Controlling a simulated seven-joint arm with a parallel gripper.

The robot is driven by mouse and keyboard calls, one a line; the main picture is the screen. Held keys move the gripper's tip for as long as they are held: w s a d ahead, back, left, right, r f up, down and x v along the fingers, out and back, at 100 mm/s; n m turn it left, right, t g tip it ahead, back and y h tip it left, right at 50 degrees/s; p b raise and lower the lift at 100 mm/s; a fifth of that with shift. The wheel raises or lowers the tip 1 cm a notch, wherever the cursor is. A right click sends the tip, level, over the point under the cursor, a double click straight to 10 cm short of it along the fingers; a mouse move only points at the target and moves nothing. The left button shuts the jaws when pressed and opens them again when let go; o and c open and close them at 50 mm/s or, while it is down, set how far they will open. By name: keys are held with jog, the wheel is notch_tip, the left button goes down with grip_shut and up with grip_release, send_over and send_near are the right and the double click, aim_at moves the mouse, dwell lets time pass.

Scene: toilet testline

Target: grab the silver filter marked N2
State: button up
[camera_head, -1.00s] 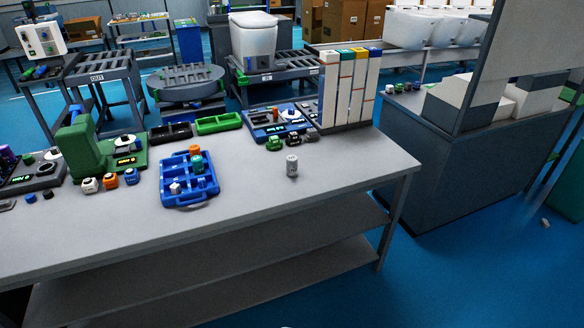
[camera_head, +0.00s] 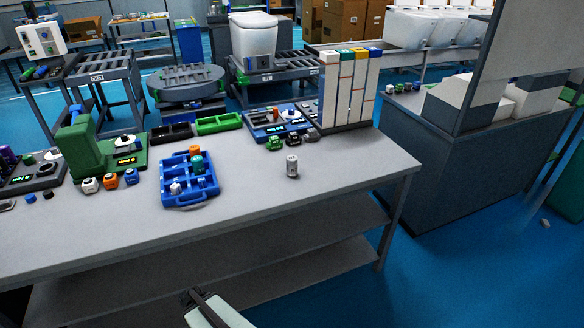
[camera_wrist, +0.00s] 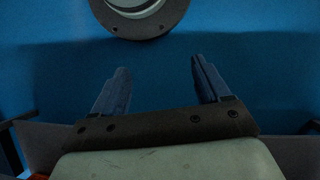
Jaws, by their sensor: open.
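A small silver cylinder (camera_head: 292,166) stands upright on the grey workbench, right of the blue tray, with clear surface around it. It looks like a filter; it has dark marking, too small to read. My gripper (camera_wrist: 158,68) is open and empty in the wrist view, its two fingers apart over blue floor. In the head view my gripper (camera_head: 192,297) shows at the bottom edge, in front of the bench and well away from the cylinder. The cylinder is not in the wrist view.
The bench (camera_head: 340,185) has free surface at its front and right. A blue tray (camera_head: 189,178) with parts stands left of the cylinder. Small green and dark pieces (camera_head: 274,143) and a rack of tall columns (camera_head: 350,88) stand behind it. The bench's front edge lies between my gripper and the cylinder.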

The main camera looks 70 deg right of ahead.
jog(key=w+d+r+m+t, duration=0.15)
jog(key=d+r+m, duration=0.35)
jog(key=d, duration=0.7)
jog(key=s+d+r+m+t+h, duration=0.1)
jog(key=s+d+r+m, duration=0.3)
jog(key=s+d+r, duration=0.5)
jog(key=s+d+r+m+t, duration=0.2)
jog(key=s+d+r+m, duration=0.25)
jog(key=d+r, duration=0.85)
jog(key=s+d+r+m+t+h, duration=0.1)
jog(key=s+d+r+m, duration=0.2)
jog(key=s+d+r, duration=0.75)
notch_tip(320, 180, up, 11)
jog(key=n, duration=0.4)
send_over(292, 158)
jog(key=shift+w+f+g+h, duration=0.3)
jog(key=shift+f+g+h, duration=0.1)
jog(key=shift+f+g, duration=0.1)
notch_tip(292, 158, down, 8)
jog(key=shift+r, duration=0.25)
jog(key=shift+s+f, duration=0.15)
jog(key=shift+f, duration=1.2)
jog(key=shift+s+f, duration=0.15)
jog(key=shift+f, duration=1.15)
jog(key=c, duration=1.2)
